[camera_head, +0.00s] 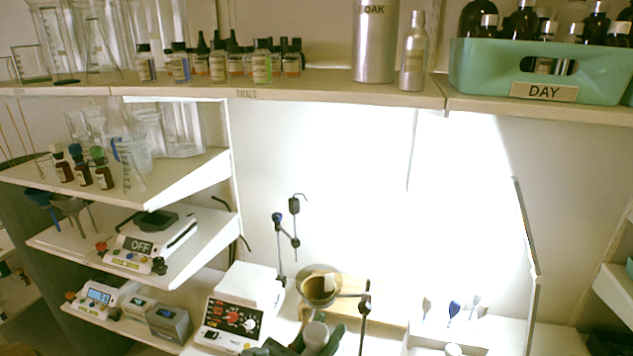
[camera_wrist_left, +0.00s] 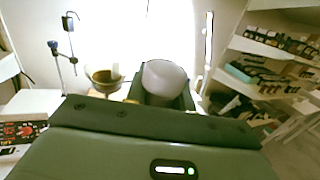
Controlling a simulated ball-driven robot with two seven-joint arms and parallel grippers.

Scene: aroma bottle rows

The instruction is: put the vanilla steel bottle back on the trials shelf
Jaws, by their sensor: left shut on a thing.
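My left gripper (camera_head: 318,336) is low at the bottom middle of the head view, its dark fingers shut around a pale grey cylinder (camera_head: 316,335), which looks like the steel bottle. The left wrist view also shows this bottle (camera_wrist_left: 164,80) between the fingers; no label on it is readable. On that shelf stand a large steel bottle marked OAK (camera_head: 375,45) and a slimmer steel bottle (camera_head: 413,55). My right gripper is not in view.
Several small dropper bottles (camera_head: 262,67) stand left of the OAK bottle; a gap lies between them. A green DAY crate (camera_head: 590,75) stands to the right.

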